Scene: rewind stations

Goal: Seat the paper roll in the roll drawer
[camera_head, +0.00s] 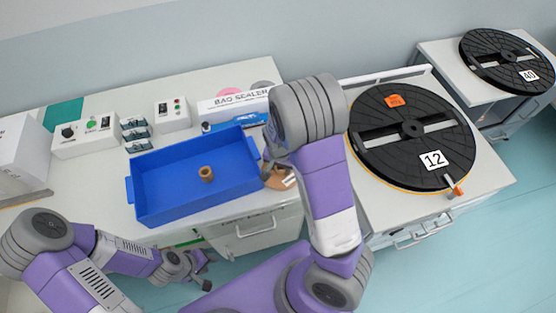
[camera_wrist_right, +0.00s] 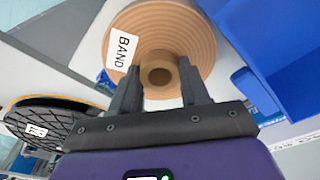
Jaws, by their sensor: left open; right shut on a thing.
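A brown ringed roll (camera_wrist_right: 185,30) with a white label reading BAND fills the upper middle of the right wrist view. My right gripper (camera_wrist_right: 160,78) is shut on its hollow core, one finger on each side. In the head view a part of the roll (camera_head: 278,179) shows beside the blue tray, and my right arm hides the rest of it and the gripper. My left gripper (camera_head: 200,277) is open and empty, low in front of the bench. A drawer front (camera_head: 250,228) with a handle is under the bench; I cannot tell whether it is the roll drawer.
A blue tray (camera_head: 134,188) on the bench holds a small brown core (camera_head: 206,173). Control boxes (camera_head: 87,138) and a bag sealer (camera_head: 235,102) stand behind it. A black reel marked 12 (camera_head: 385,160) lies on the right station, another marked 40 (camera_head: 490,55) farther back.

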